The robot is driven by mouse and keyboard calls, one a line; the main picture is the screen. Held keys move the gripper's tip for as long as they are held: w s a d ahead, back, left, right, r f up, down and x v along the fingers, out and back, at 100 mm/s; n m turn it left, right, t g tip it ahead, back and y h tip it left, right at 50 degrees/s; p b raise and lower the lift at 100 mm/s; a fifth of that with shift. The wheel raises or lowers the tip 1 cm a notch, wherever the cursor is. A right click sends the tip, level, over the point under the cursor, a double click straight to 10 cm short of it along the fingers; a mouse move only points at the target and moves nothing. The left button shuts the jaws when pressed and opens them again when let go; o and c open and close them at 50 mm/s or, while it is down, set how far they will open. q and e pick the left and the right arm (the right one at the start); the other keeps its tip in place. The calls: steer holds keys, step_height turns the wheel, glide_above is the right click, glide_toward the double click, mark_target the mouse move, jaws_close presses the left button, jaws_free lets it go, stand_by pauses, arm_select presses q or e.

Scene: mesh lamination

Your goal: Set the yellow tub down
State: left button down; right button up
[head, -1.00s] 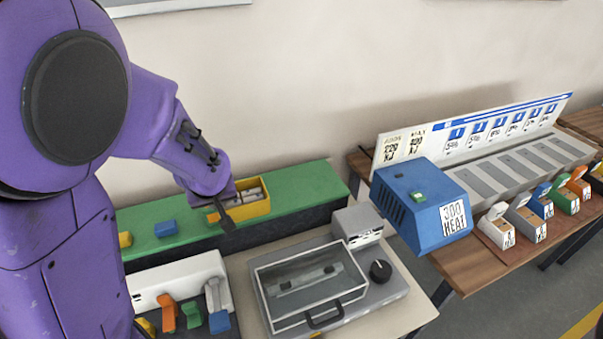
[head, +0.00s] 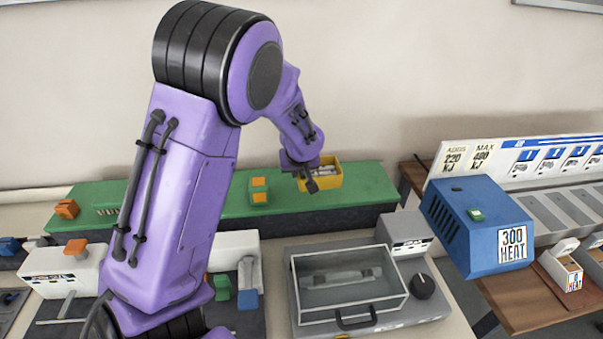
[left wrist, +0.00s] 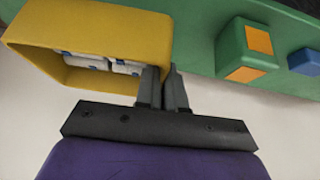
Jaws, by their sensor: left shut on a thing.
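The yellow tub (head: 328,177) is at the right part of the long green shelf in the head view, with pale pieces inside. In the left wrist view the tub (left wrist: 90,30) is tilted at the upper left, its open side showing white pieces with blue marks. My left gripper (head: 312,186) is at the tub's near left side. In the left wrist view its fingers (left wrist: 165,88) are close together at the tub's edge, shut on it. I cannot tell whether the tub's base touches the shelf. My right gripper is not in view.
On the green shelf (head: 370,183), a green block with orange faces (head: 259,190) stands left of the tub. In front is a grey press with a clear lid (head: 350,285). A blue heater box (head: 475,225) stands right. The shelf right of the tub looks clear.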

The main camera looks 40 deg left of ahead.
mark_target(313, 175)
arm_select(q)
steer(key=shift+g, duration=0.3)
steer(key=w+f, duration=0.6)
steer(key=f, duration=0.1)
steer(key=shift+w+a, duration=0.1)
steer(key=shift+w, duration=0.3)
steer(key=shift+s, duration=0.3)
steer(key=s, duration=0.1)
steer(key=s+r, duration=0.1)
steer(key=shift+s, duration=0.35)
steer(key=shift+w+f, duration=0.1)
steer(key=shift+f, duration=0.2)
steer(key=c, duration=1.2)
jaws_free()
steer(key=shift+w+f, duration=0.4)
steer(key=shift+w, duration=0.45)
steer(key=shift+c, duration=0.2)
steer(key=shift+s+r, duration=0.2)
steer(key=shift+s, duration=0.2)
steer(key=shift+r, duration=0.25)
steer(key=b+v, duration=0.1)
steer(key=v, duration=1)
steer(key=shift+s+r, duration=0.15)
steer(key=shift+r, duration=0.35)
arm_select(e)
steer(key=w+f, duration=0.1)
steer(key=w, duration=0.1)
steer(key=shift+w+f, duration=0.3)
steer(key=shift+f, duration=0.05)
